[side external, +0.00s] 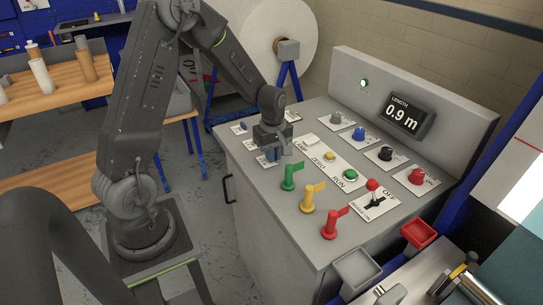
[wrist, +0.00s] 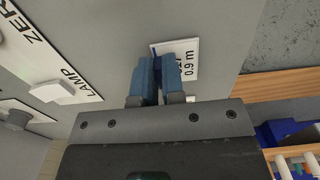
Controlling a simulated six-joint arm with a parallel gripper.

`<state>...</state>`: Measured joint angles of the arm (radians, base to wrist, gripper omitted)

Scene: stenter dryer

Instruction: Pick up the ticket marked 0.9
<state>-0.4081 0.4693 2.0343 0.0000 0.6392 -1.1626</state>
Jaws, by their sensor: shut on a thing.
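The ticket marked 0.9 m (wrist: 187,56) is a small white card with dark print and a blue strip, seen in the wrist view. My gripper (wrist: 158,62) has its two blue fingers close together over the card's left part, shut on it, and they hide some of the print. In the side view my gripper (side external: 275,152) points down at the left part of the grey console top (side external: 325,118). A white ticket (side external: 267,161) shows there beside the fingers; its print is too small to read. I cannot tell whether the card is clear of the surface.
Other white tickets (side external: 241,128) lie nearby on the console. Green (side external: 290,177), yellow (side external: 311,195) and red (side external: 333,222) levers stand along the front. Several knobs and buttons are behind them. The display (side external: 405,116) reads LENGTH 0.9 m. A white lamp switch (wrist: 50,93) is close to my gripper.

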